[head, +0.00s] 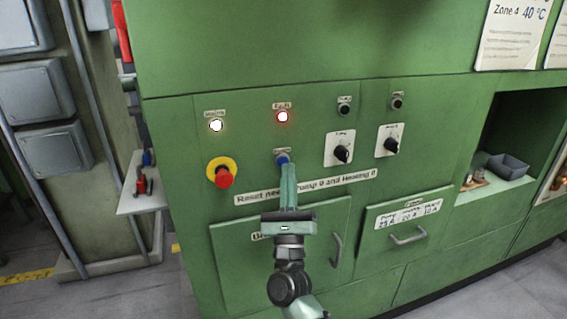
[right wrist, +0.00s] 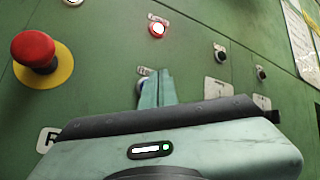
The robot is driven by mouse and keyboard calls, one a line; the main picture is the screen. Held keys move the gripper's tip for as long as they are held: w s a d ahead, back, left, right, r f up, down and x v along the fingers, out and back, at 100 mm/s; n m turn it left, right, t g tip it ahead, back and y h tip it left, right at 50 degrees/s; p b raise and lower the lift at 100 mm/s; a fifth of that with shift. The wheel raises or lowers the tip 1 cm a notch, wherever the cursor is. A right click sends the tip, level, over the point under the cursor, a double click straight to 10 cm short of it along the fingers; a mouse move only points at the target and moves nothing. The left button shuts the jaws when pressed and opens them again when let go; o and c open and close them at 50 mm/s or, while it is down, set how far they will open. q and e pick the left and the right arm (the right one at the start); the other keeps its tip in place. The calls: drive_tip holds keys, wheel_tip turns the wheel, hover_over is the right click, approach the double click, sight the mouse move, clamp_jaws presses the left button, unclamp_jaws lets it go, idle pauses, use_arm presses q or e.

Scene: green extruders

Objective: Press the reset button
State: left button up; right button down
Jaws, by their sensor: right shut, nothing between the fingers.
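The blue reset button (head: 282,158) sits on the green panel under a small label, below the lit red fault lamp (head: 283,117). My right gripper (head: 285,167) is shut and empty, with its fingertips at the button, partly covering it. I cannot tell whether they touch it. In the right wrist view the shut fingers (right wrist: 156,77) point at the panel, and a little blue of the button (right wrist: 139,88) shows at their left side. My left gripper is not in view.
A red emergency stop on a yellow disc (head: 224,176) is left of the button. Two black rotary knobs (head: 341,153) (head: 391,145) are to the right. A white lamp (head: 215,125) is lit at upper left. Cabinet doors with handles (head: 408,236) are below. An open recess holds a grey bin (head: 508,166).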

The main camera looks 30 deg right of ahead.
drive_tip(key=shift+w+d+b, duration=0.1)
drive_tip(key=shift+w+b, duration=0.2)
drive_tip(key=shift+w, duration=0.15)
drive_tip(key=shift+w+d+b, duration=0.1)
drive_tip(key=shift+w+b, duration=0.2)
drive_tip(key=shift+w, duration=0.05)
idle(0.6)
drive_tip(key=shift+s, duration=0.2)
drive_tip(key=shift+s+a, duration=0.2)
drive_tip(key=shift+s, duration=0.4)
drive_tip(key=s, duration=0.2)
drive_tip(key=s+a, duration=0.1)
drive_tip(key=s, duration=0.2)
drive_tip(key=shift+a, duration=0.1)
idle(0.4)
drive_tip(key=shift+w, duration=0.1)
idle(0.5)
